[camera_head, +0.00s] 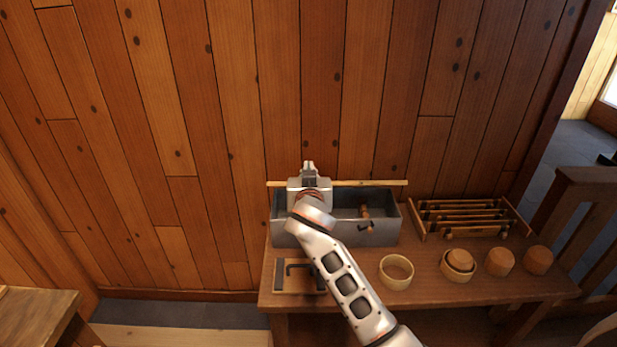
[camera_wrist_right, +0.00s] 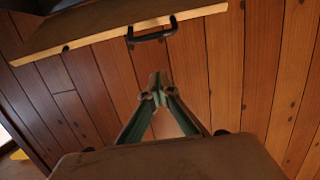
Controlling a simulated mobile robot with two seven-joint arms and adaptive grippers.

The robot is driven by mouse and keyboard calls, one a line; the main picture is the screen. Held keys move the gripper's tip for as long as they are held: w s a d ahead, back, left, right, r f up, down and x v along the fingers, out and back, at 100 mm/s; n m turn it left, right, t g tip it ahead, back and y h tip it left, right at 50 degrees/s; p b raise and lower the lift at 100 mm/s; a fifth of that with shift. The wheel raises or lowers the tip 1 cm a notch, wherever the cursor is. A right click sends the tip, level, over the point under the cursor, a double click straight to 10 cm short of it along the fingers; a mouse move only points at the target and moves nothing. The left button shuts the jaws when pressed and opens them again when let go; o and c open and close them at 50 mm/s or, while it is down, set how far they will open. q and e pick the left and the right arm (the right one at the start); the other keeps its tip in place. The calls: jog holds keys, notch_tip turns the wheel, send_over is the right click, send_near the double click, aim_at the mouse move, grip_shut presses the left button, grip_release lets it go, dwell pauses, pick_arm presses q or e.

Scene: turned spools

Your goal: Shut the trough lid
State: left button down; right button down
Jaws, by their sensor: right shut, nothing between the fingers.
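The grey trough (camera_head: 383,233) stands at the back left of the wooden table, open at the top. Its wooden lid (camera_head: 375,183) stands raised along the back, seen nearly edge-on as a pale strip. In the right wrist view the lid (camera_wrist_right: 95,35) crosses the upper left, with a black handle (camera_wrist_right: 152,35) near its edge. My right gripper (camera_head: 308,165) is above the trough's left part, overlapping the lid strip in the head view. Its fingers (camera_wrist_right: 158,88) are shut and empty, apart from the handle in the picture. My arm hides part of the trough. My left gripper is out of view.
A small wooden object with a dark end (camera_head: 365,212) is inside the trough. A slatted wooden rack (camera_head: 470,216) stands to its right. Bowls (camera_head: 396,272) and round wooden pieces (camera_head: 500,262) line the front. A dark-framed item (camera_head: 280,275) lies front left. A plank wall (camera_head: 230,120) rises behind.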

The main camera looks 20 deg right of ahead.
jog(key=w+f+b, duration=0.2)
jog(key=f, duration=0.1)
jog(key=shift+w+d+f, duration=0.1)
jog(key=shift+w+d, duration=0.15)
jog(key=shift+d, duration=0.15)
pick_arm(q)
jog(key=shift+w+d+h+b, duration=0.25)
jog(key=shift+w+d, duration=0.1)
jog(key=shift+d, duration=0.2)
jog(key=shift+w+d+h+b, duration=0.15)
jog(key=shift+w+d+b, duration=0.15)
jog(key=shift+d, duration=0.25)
pick_arm(e)
jog(key=shift+s+a+f, duration=0.15)
jog(key=shift+s+f, duration=0.3)
jog(key=shift+f, duration=0.05)
